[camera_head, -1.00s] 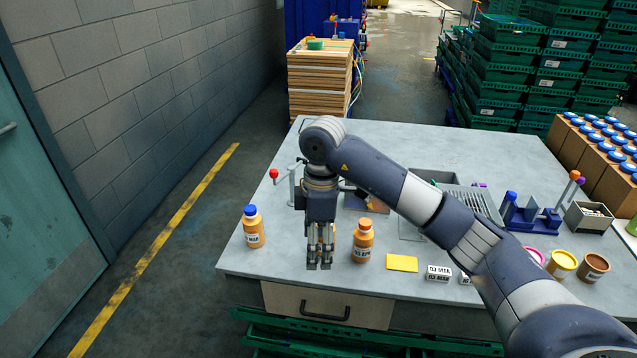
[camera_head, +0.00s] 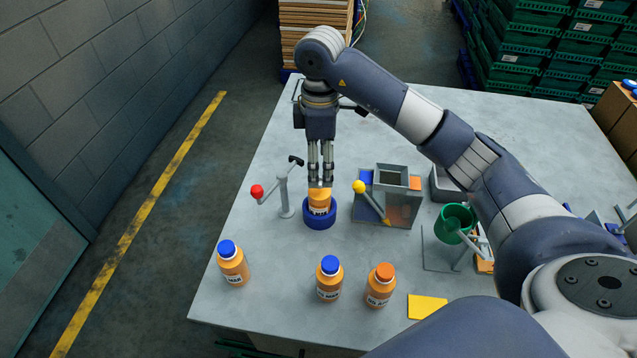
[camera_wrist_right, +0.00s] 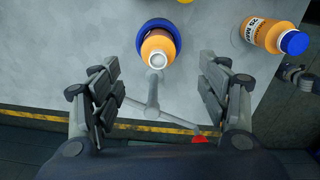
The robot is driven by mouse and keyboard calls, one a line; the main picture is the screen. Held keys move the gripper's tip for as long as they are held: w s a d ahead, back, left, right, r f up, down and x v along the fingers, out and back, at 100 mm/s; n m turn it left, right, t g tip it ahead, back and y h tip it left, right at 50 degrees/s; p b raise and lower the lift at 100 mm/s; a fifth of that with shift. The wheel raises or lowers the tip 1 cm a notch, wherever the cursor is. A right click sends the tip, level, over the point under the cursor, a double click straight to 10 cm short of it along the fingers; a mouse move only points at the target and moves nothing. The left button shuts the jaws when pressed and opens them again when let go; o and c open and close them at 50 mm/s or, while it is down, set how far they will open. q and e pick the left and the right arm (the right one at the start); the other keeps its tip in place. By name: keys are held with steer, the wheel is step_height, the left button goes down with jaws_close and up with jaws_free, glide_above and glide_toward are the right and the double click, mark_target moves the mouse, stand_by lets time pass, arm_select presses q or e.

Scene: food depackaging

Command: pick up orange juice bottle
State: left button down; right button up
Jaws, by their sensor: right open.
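An orange bottle (camera_head: 319,201) stands upright in a round blue holder (camera_head: 319,221); its top shows no coloured cap, and a pale round opening faces up in the wrist view (camera_wrist_right: 158,48). My right gripper (camera_head: 320,183) is just above this bottle. In the wrist view its fingers (camera_wrist_right: 158,90) are wide apart, with nothing between them. Three more orange bottles stand near the front edge: a blue-capped one at left (camera_head: 233,266), a blue-capped one in the middle (camera_head: 329,281) and an orange-capped one (camera_head: 380,288). Their labels are too small to read surely. My left gripper is out of view.
A grey stand with a red-knobbed lever (camera_head: 284,195) is just left of the holder. A grey fixture with a yellow-knobbed lever (camera_head: 388,196) is at right. The table's back is mostly clear.

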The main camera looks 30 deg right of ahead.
mark_target(319, 194)
steer(key=shift+f, duration=0.8)
step_height(319, 194, down, 3)
steer(key=shift+f+p, duration=0.1)
steer(key=shift+p, duration=0.35)
steer(key=shift+f, duration=0.3)
step_height(319, 194, down, 4)
steer(key=p, duration=0.2)
steer(key=shift+w+p, duration=0.1)
steer(key=shift+p, duration=0.2)
steer(key=shift+f, duration=0.65)
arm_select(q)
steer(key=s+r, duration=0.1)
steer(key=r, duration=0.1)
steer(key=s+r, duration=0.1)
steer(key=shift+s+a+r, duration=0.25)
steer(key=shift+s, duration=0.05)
arm_select(e)
steer(key=c, duration=1.3)
